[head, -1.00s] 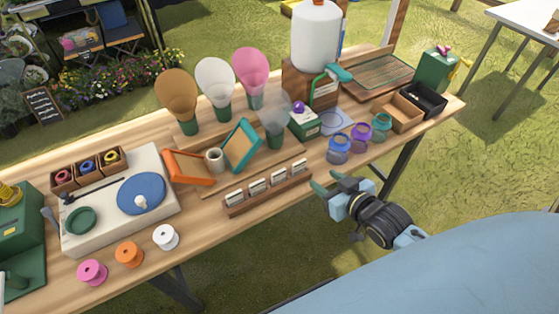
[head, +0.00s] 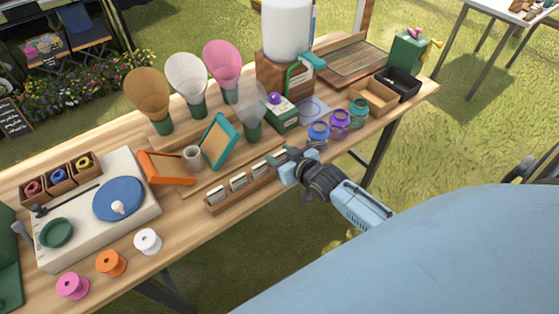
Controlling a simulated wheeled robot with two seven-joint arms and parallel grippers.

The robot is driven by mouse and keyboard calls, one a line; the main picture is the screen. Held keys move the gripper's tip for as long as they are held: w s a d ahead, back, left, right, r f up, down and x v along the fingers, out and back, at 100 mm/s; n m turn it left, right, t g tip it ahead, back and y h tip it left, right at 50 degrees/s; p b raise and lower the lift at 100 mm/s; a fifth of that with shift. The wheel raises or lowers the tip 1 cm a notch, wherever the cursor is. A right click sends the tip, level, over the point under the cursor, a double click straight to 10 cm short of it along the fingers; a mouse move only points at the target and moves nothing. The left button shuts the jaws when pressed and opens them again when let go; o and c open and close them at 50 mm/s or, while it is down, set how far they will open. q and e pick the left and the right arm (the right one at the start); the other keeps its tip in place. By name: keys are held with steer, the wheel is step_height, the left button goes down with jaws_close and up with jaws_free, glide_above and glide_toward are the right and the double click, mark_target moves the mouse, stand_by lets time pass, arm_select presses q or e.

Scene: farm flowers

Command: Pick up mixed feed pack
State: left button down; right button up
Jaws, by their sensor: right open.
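A long wooden rack (head: 230,201) stands near the front edge of the table and holds several small pale packs in a row, such as the leftmost pack (head: 217,195) and a middle pack (head: 258,168). Their labels are too small to read, so I cannot tell which is the mixed feed pack. My right gripper (head: 281,160) is open at the right end of the rack, its fingertips close to the rightmost pack. It partly hides that end, and I cannot tell whether it touches the pack. My left gripper is not in view.
Glass jars (head: 318,134) stand just right of my right gripper. A green box with a purple knob (head: 282,112) and a teal frame (head: 217,141) stand behind the rack. Spools, including a white one (head: 148,241), stand at the front left. Bare tabletop lies left of the rack.

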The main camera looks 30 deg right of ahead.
steer(key=shift+w+f, duration=0.1)
steer(key=shift+w, duration=0.15)
steer(key=shift+c, duration=0.5)
steer(key=c, duration=0.5)
